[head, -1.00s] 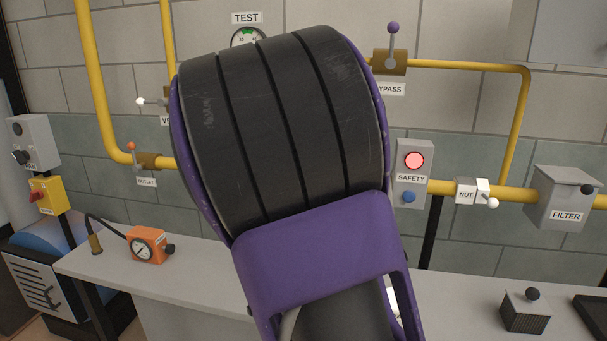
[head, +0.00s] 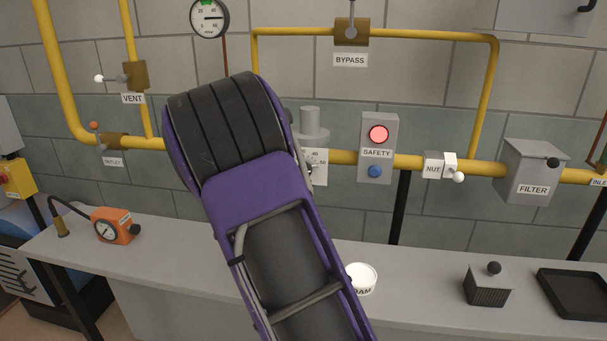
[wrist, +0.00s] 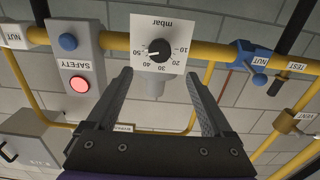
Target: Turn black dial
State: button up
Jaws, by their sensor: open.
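The black dial (wrist: 160,49) sits on a white plate (wrist: 143,32) marked "mbar" with numbers from 10 to 50. In the wrist view the plate shows upside down, and the dial's white pointer mark is toward the 50 side. My gripper (wrist: 159,74) is open and empty, with one finger on either side below the dial in the picture, not visibly touching it. In the head view the white plate (head: 319,166) shows just right of my arm, partly covered by it, and my gripper's fingers are hidden behind my arm.
A safety box (head: 378,148) with a red light and blue button is right of the plate. A yellow pipe (head: 405,162) runs along the wall. The bench below holds an orange gauge box (head: 115,226), a white tub (head: 361,279) and a black tray (head: 577,294).

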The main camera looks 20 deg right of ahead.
jog(key=x, duration=1.1)
jog(key=shift+w+d, duration=0.15)
jog(key=shift+d, duration=0.05)
grip_shut()
jog(key=shift+n, duration=0.4)
jog(key=shift+a+f+n+p, duration=0.1)
jog(key=shift+n+p, duration=0.3)
jog(key=shift+n, duration=7.4)
